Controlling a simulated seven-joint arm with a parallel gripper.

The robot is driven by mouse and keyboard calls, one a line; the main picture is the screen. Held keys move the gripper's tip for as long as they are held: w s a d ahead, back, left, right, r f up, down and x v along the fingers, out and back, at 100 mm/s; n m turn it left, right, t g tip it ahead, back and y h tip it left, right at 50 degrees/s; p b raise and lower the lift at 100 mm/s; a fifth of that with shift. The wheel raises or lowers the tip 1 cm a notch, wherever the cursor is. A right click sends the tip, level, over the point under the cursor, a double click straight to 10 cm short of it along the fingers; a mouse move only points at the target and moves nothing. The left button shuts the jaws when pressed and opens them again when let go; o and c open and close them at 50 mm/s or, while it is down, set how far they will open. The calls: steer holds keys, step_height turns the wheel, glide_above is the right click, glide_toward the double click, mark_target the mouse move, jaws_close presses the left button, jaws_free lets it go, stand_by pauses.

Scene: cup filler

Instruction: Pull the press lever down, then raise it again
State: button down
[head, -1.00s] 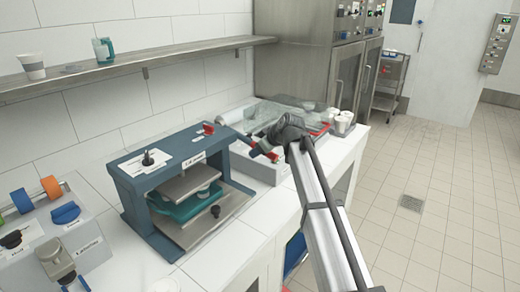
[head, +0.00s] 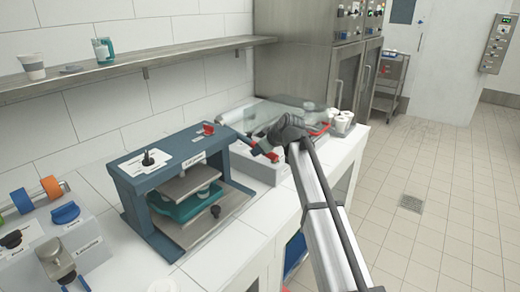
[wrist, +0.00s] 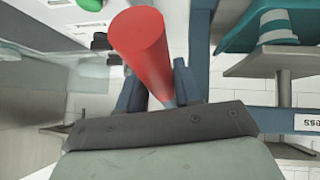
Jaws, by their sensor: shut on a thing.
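The press (head: 160,180) is a blue frame with grey plates and a teal piece between them, on the white counter. Its lever ends in a red grip (head: 273,157), seen just right of the frame beside my gripper (head: 262,149). In the wrist view the red grip (wrist: 140,45) rises large between the two blue fingers of my gripper (wrist: 158,88), which is shut on it. The lever leans out to the right of the press. The upper press plate stands above the teal piece; whether they touch I cannot tell.
A grey machine with coloured rolls (head: 60,240) stands left of the press. A clear-covered grey unit (head: 258,165) and white cups (head: 342,122) lie behind my arm. A metal shelf (head: 150,68) runs along the wall above. The tiled floor on the right is clear.

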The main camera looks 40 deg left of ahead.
steer(key=shift+f, duration=0.25)
steer(key=c, duration=0.8)
jaws_free()
steer(key=shift+a, duration=0.1)
steer(key=shift+c, duration=0.2)
steer(key=v, duration=1.3)
steer(key=shift+d, duration=0.5)
steer(key=shift+s, duration=0.15)
steer(key=shift+c, duration=0.5)
